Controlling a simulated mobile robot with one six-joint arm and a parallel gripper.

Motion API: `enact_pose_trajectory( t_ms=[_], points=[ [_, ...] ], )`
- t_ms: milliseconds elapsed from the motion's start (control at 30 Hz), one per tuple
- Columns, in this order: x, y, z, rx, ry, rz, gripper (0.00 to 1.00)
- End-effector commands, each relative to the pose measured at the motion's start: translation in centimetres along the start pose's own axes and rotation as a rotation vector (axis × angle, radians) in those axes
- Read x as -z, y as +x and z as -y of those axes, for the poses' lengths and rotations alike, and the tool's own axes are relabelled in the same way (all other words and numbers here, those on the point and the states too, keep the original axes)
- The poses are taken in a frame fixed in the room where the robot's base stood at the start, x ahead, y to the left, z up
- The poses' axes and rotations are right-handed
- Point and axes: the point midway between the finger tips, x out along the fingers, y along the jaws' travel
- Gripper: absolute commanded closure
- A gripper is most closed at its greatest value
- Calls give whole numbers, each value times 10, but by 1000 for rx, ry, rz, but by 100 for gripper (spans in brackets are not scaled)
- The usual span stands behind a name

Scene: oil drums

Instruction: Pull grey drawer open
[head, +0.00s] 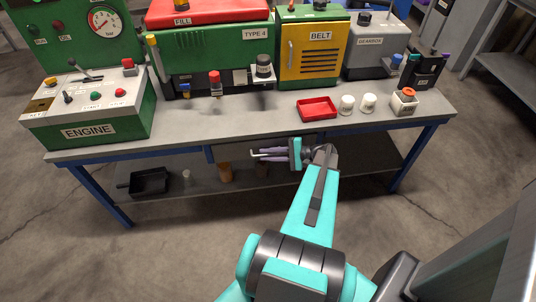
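A grey drawer front (231,153) shows under the tabletop's front edge, beside a blue bracket, and is partly hidden by my gripper. It looks flush under the top; its handle cannot be made out. My gripper (256,154) is in front of the bench, just below the tabletop edge, with its two slim purple-grey fingers pointing left across the drawer area. The fingers show one just above the other. At this size I cannot tell whether they are apart, touch the drawer or hold anything.
The bench top (225,122) carries an ENGINE box (92,131), green and yellow machines, a red tray (317,108) and two white cups. The lower shelf (205,184) holds a black bin (149,183) and small cylinders. Blue legs stand at both ends. The front floor is clear at left.

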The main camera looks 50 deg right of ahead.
Motion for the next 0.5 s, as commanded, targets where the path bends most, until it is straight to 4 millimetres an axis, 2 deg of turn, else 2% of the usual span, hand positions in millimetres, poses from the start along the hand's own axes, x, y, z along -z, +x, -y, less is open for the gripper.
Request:
enact_pose_trajectory(
  t_ms=[233,333,500],
  points=[
    [5,-11,0,10,4,-16,83],
    [6,-14,0,13,5,-20,98],
    [8,-17,0,15,6,-25,100]
  ],
)
